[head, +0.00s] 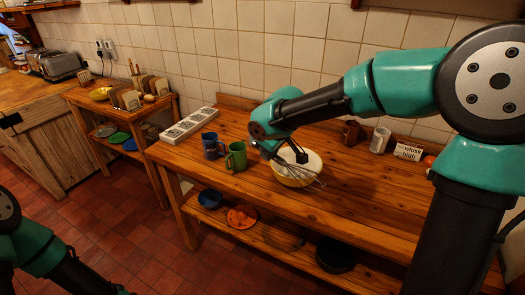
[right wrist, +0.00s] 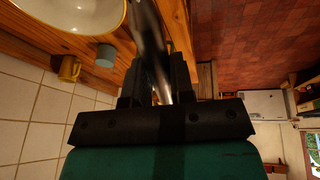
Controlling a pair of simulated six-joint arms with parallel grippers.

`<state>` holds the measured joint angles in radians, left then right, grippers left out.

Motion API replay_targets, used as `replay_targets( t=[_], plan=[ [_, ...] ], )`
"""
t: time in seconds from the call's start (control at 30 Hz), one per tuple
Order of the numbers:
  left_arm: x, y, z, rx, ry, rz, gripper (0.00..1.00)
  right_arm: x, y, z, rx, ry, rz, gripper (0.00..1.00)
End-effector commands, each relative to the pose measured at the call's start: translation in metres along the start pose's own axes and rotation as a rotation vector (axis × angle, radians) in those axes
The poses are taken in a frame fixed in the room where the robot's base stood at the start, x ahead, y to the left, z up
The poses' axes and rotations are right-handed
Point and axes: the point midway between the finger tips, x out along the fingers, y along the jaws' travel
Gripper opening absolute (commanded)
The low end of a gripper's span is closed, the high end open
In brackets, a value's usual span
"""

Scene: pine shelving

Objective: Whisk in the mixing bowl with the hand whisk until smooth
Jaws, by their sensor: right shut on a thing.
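The mixing bowl (head: 313,160), pale inside and yellow outside, stands on the pine workbench (head: 365,205). Its rim also shows at the upper left of the right wrist view (right wrist: 118,20). My right gripper (head: 289,152) is shut on the hand whisk (head: 308,178), just above the bowl. The whisk's metal handle (right wrist: 150,40) lies between the fingers in the right wrist view. The wires slant across the bowl's front in the head view; I cannot tell whether they touch it. Part of my left arm shows at the lower left, but its gripper is outside the frame.
A blue mug (head: 211,146) and a green mug (head: 236,156) stand left of the bowl. A brown mug (head: 350,132), a pale cup (head: 379,140) and a lettered card (head: 408,150) stand at the back right. The bench's front right is clear.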

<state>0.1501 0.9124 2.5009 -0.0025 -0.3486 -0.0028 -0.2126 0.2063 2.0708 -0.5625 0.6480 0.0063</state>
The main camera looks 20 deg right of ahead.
Motion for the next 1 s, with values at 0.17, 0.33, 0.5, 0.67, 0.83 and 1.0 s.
replay_targets(
  t=[0.17, 0.33, 0.5, 0.67, 0.83, 1.0],
  plan=[
    [0.000, 0.000, 0.000, 0.000, 0.000, 0.000, 0.82, -0.004, 0.005, 0.005, -0.131, 0.102, -0.027, 0.00],
    [0.000, 0.000, 0.000, 0.000, 0.000, 0.000, 0.82, -0.006, 0.008, 0.006, -0.224, 0.170, -0.056, 0.00],
    [0.000, 0.000, 0.000, 0.000, 0.000, 0.000, 0.82, -0.009, 0.010, 0.008, -0.302, 0.230, -0.082, 0.00],
    [0.000, 0.000, 0.000, 0.000, 0.000, 0.000, 0.82, -0.011, 0.013, 0.009, -0.368, 0.281, -0.110, 0.00],
    [0.000, 0.000, 0.000, 0.000, 0.000, 0.000, 0.82, -0.013, 0.015, 0.009, -0.437, 0.337, -0.142, 0.00],
    [0.000, 0.000, 0.000, 0.000, 0.000, 0.000, 0.82, -0.016, 0.018, 0.011, -0.511, 0.397, -0.183, 0.00]
  ],
)
